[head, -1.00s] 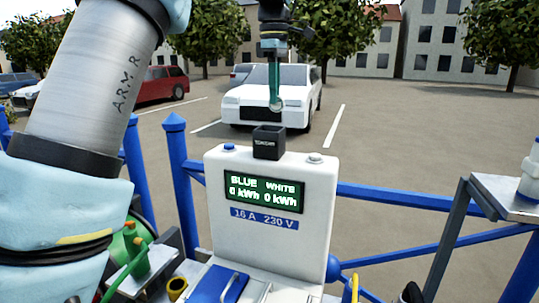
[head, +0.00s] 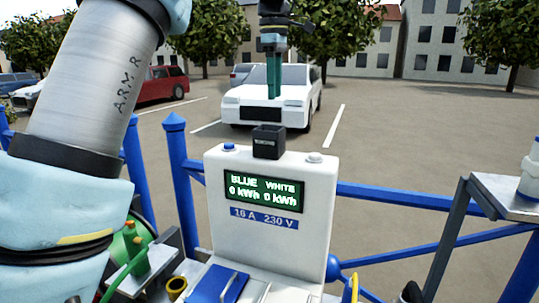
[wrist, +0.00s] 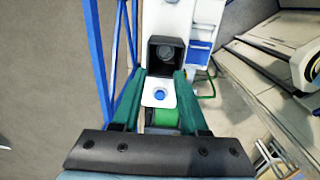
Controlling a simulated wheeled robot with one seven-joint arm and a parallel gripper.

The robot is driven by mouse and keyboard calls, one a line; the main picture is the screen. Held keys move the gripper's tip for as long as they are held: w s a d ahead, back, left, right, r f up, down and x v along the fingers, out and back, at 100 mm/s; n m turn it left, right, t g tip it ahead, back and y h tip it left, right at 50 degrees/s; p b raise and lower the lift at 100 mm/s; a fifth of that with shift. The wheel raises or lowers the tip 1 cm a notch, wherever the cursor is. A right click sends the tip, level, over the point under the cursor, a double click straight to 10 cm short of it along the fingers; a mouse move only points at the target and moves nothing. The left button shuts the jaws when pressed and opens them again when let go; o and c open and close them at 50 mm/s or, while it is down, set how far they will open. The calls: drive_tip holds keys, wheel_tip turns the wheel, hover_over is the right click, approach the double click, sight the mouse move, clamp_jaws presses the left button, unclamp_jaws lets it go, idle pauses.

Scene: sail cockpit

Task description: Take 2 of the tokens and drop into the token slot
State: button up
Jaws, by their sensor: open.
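My gripper (head: 274,94) hangs above the token slot, a small black open-topped box (head: 268,141) on top of the white power pedestal (head: 272,235). Its green fingers are open, with no token between them in the head view. In the wrist view, the slot (wrist: 153,52) lies just beyond the fingertips (wrist: 162,76). A grey round disc, apparently a token (wrist: 169,52), shows inside the box. The pedestal's display (head: 264,191) reads 0 kWh for both BLUE and WHITE. No other tokens can be made out.
A blue button (head: 229,147) and a white button (head: 315,157) flank the slot on the pedestal's top. Blue railings (head: 178,180) stand around it. A grey stand (head: 500,193) with a white object is at the right. The air around my gripper is clear.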

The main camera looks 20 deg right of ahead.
wheel_tip(320, 180, up, 10)
drive_tip(key=shift+f, duration=0.15)
drive_tip(key=shift+a, duration=0.15)
idle(0.9)
drive_tip(key=w+a+f+m+b, duration=0.2)
drive_tip(key=w+a+f+m, duration=0.1)
drive_tip(key=a+f, duration=0.8)
drive_tip(key=w+a+f+m+b, duration=0.1)
drive_tip(key=w+a+f+m, duration=0.15)
drive_tip(key=a+f, duration=0.8)
drive_tip(key=s+a+f+m+b, duration=0.1)
drive_tip(key=s+a+f+m, duration=0.1)
drive_tip(key=s+a+f, duration=0.5)
drive_tip(key=s+a+f+m+t+b, duration=0.1)
drive_tip(key=s+a+f+m, duration=0.2)
drive_tip(key=s+a+f, duration=0.4)
wheel_tip(320, 180, down, 6)
drive_tip(key=s, duration=0.2)
drive_tip(key=shift+s+a+f, duration=0.2)
drive_tip(key=shift+s, duration=0.15)
